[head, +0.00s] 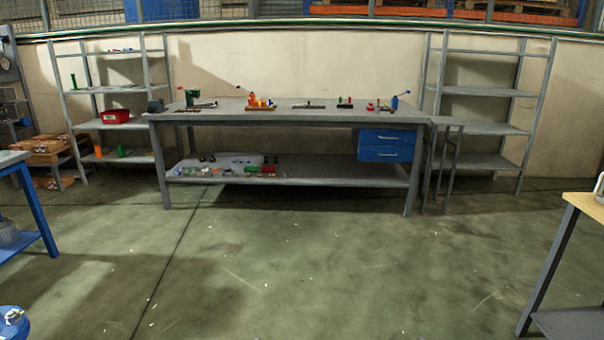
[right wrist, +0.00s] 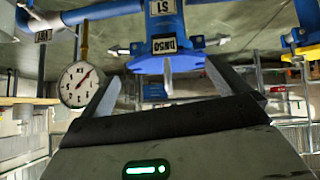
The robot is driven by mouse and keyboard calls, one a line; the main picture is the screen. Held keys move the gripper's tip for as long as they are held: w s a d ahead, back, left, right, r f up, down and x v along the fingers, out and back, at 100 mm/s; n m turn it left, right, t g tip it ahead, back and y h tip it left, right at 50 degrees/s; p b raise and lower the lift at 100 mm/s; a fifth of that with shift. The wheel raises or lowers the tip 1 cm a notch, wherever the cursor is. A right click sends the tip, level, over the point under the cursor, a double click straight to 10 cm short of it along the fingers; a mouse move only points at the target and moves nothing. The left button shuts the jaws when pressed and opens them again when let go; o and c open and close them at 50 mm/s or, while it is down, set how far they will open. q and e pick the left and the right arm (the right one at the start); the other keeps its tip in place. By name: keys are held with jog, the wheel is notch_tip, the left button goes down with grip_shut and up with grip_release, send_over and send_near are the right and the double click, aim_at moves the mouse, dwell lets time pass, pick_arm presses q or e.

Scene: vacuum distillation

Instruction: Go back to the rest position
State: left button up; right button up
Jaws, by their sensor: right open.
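My right gripper (right wrist: 163,72) shows in the right wrist view, its two fingers spread wide with nothing seen held between them. Past the fingertips is blue pipework (right wrist: 168,22) with upside-down labels and a blue round part with a pale tab pointing down. Whether the fingers touch it cannot be told. A white round gauge (right wrist: 80,85) with a red needle hangs to the left of the gripper. Neither gripper shows in the head view, and my left gripper is in no view.
In the head view a long grey workbench (head: 290,117) with small tools stands at the back between grey shelves (head: 488,91). A blue-legged table (head: 38,210) is at left, a wooden-topped table (head: 585,205) at right. The green floor (head: 300,265) between is clear.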

jog(key=s+a+f+n+g+y, duration=0.15)
jog(key=s+f+g, duration=0.4)
jog(key=s, duration=0.55)
jog(key=w+a+f+t+y, duration=0.2)
jog(key=w+a+f+t, duration=0.1)
jog(key=w+a+t, duration=0.3)
jog(key=shift+w+a+f+n+t+y, duration=0.15)
jog(key=shift+w+f+n+t+y, duration=0.25)
jog(key=shift+t, duration=0.25)
